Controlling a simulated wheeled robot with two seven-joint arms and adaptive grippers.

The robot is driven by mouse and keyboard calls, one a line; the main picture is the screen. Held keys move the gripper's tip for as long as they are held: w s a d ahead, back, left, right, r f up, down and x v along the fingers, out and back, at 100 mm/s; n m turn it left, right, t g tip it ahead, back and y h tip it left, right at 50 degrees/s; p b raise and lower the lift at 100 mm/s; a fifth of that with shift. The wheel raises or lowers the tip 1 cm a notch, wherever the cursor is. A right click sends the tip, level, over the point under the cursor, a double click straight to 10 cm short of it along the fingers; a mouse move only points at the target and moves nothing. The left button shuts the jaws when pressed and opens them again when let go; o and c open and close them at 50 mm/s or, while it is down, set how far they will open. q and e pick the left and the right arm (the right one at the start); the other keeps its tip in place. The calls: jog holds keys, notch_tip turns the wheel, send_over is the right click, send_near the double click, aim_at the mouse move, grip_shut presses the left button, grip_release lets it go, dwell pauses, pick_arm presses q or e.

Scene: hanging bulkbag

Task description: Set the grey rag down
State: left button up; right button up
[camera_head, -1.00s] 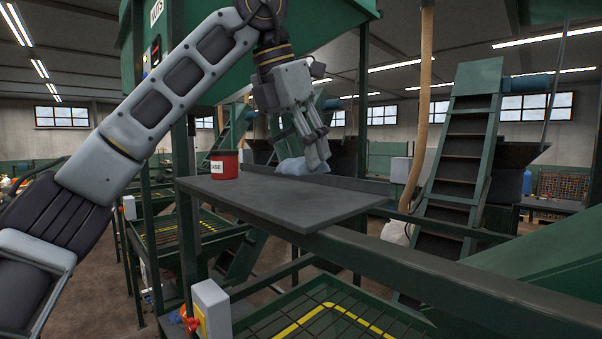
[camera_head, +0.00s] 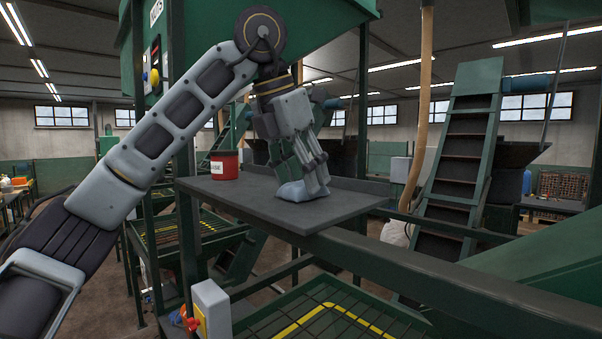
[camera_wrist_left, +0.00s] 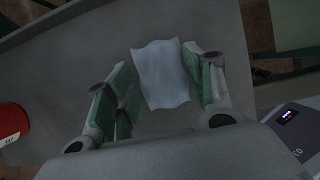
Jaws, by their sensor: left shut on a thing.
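The grey rag (camera_head: 294,191) is a small crumpled pale blue-grey cloth low over the dark shelf (camera_head: 250,203). In the head view its lower edge looks to be at the shelf surface; whether it bears on it I cannot tell. My left gripper (camera_head: 307,188) points down and is shut on the rag. In the left wrist view the rag (camera_wrist_left: 161,74) shows between the two green-padded fingers of my left gripper (camera_wrist_left: 168,85), with the shelf below. The far side of the rag is hidden by the fingers in the head view. My right gripper is not in view.
A red tin with a dark lid and a white label (camera_head: 224,165) stands on the shelf left of the gripper. The shelf is bare to the right and in front of the rag. A green rail (camera_head: 400,270) runs below the shelf's front edge.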

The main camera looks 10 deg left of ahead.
pick_arm(q)
jog(key=shift+f, duration=0.1)
dwell(0.3)
jog(key=o, duration=0.9)
jog(key=shift+r, duration=0.2)
jog(key=shift+v, duration=5.9)
